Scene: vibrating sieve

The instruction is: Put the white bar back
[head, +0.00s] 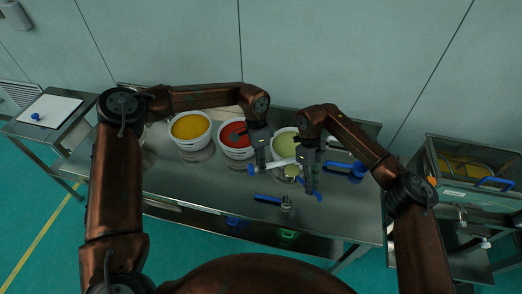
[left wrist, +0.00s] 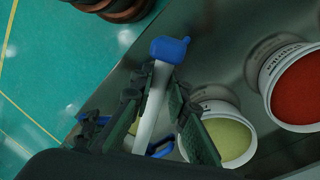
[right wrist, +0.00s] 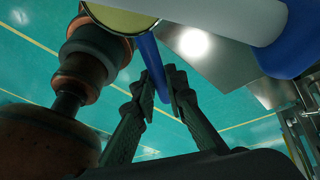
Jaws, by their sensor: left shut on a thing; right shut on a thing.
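The white bar with blue ends (head: 281,162) is held in the air in front of the green tub in the head view. My left gripper (head: 262,166) is shut on it. In the left wrist view the white bar (left wrist: 148,112) runs between the fingers, with a blue end (left wrist: 170,49) beyond them. My right gripper (head: 311,188) is shut on the blue handle (right wrist: 151,62) of a round metal scoop (head: 291,171). The scoop holds yellow-green material (right wrist: 121,18). The white bar also crosses the top of the right wrist view (right wrist: 215,15), close to the scoop.
Yellow (head: 190,126), red (head: 236,136) and green (head: 284,142) filled tubs stand along the back of the metal table (head: 190,182). A blue-handled tool (head: 268,198) lies at the front. A blue item (head: 357,170) lies right. A sieve machine (head: 470,168) stands far right. The table's front left is clear.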

